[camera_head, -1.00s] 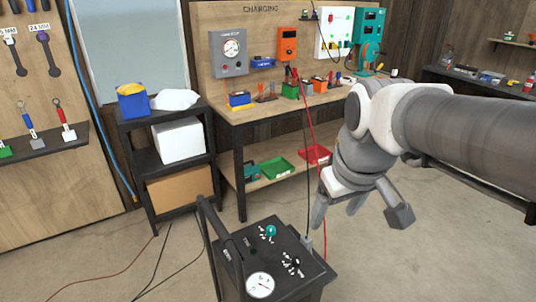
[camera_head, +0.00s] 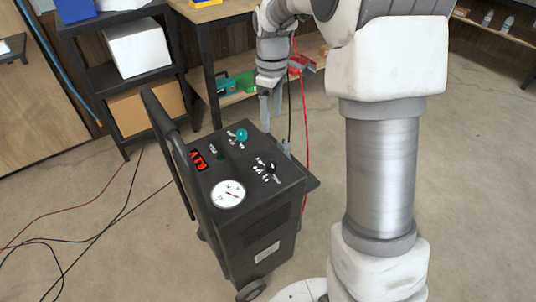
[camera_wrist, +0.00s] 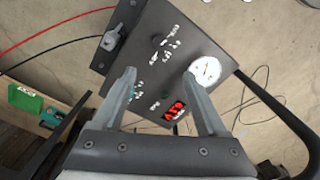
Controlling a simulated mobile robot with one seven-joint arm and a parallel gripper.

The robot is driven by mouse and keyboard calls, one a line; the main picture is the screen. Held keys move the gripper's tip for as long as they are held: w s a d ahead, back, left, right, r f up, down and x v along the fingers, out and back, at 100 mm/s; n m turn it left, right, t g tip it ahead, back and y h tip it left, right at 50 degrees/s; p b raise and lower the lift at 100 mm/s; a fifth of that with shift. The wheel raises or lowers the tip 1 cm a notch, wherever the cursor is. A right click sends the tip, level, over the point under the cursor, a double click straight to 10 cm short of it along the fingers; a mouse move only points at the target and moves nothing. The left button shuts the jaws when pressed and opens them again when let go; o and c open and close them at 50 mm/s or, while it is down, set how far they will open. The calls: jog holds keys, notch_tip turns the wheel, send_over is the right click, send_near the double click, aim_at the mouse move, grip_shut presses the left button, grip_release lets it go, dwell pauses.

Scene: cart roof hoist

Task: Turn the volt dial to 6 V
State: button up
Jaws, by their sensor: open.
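The dark cart's sloped top panel (camera_head: 257,190) carries a teal knob (camera_head: 242,135), a black knob (camera_head: 271,166), a round white gauge (camera_head: 228,194) and a lit red display (camera_head: 198,160). White marks around both knobs are too small to read, so I cannot tell which is the volt dial or its setting. My gripper (camera_head: 270,107) is above the panel's far edge, fingers down, empty. In the wrist view, its open fingers (camera_wrist: 160,76) straddle part of the panel, apart from both knobs. The black knob (camera_wrist: 160,41) shows beyond the fingertips; the teal knob (camera_wrist: 135,92) is mostly hidden by the left finger.
The cart's black handle (camera_head: 163,135) rises along its left side. A red cable (camera_head: 304,140) and a black one hang behind the cart. A workbench (camera_head: 212,55) and a shelf unit (camera_head: 80,45) stand behind. Floor cables lie at left.

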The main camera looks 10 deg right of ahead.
aim_at(271, 163)
notch_tip(271, 163, down, 17)
jog(key=b, duration=0.5)
jog(key=shift+s, duration=0.1)
grip_shut()
